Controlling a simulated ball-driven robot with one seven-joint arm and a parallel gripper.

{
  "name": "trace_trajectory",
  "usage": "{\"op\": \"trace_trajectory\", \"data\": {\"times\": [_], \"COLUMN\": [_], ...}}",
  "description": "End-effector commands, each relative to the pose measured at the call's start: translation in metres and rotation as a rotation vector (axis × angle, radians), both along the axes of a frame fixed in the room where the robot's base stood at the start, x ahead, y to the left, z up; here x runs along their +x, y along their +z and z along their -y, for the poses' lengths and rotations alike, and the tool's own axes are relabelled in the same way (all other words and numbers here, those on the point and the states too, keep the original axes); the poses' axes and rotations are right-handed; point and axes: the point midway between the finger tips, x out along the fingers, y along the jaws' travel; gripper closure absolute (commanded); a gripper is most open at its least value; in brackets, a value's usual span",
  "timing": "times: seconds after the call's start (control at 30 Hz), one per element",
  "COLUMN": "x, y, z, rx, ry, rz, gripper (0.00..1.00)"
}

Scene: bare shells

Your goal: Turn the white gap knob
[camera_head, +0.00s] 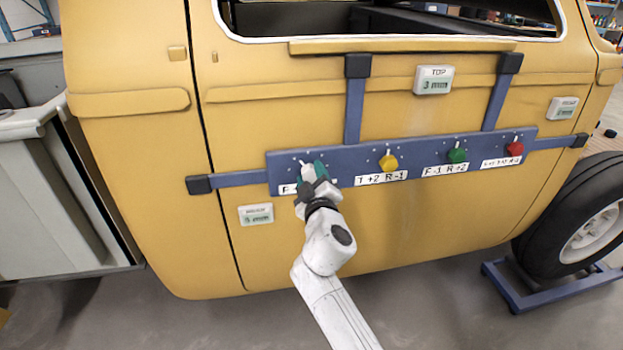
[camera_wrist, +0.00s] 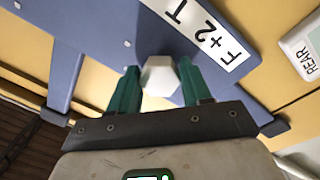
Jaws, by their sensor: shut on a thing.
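The white gap knob (camera_wrist: 160,77) sits at the left end of a blue bar (camera_head: 345,166) fixed across a yellow vehicle door. My gripper (camera_head: 312,172) reaches it from below and in front. In the wrist view, its green fingers (camera_wrist: 158,88) stand on both sides of the knob and are shut on it. In the head view my gripper hides most of the knob and part of its label. The wrist view shows that label (camera_wrist: 212,38) reading F+2 and a T, partly cut off.
Yellow (camera_head: 388,161), green (camera_head: 457,154) and red (camera_head: 514,147) knobs sit further right on the bar. A TOP display (camera_head: 434,80) reads 3 mm. Another display (camera_head: 256,214) is below the bar's left end. A wheel (camera_head: 580,220) stands at the right.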

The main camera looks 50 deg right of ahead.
Motion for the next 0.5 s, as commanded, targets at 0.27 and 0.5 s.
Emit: {"op": "trace_trajectory", "data": {"times": [0.27, 0.5], "x": [-0.0003, -0.0003], "y": [-0.0002, -0.0002], "z": [0.0002, 0.0001], "rx": [-0.092, -0.118], "ry": [-0.001, 0.0], "rz": [-0.063, -0.081], "gripper": [0.82, 0.82]}}
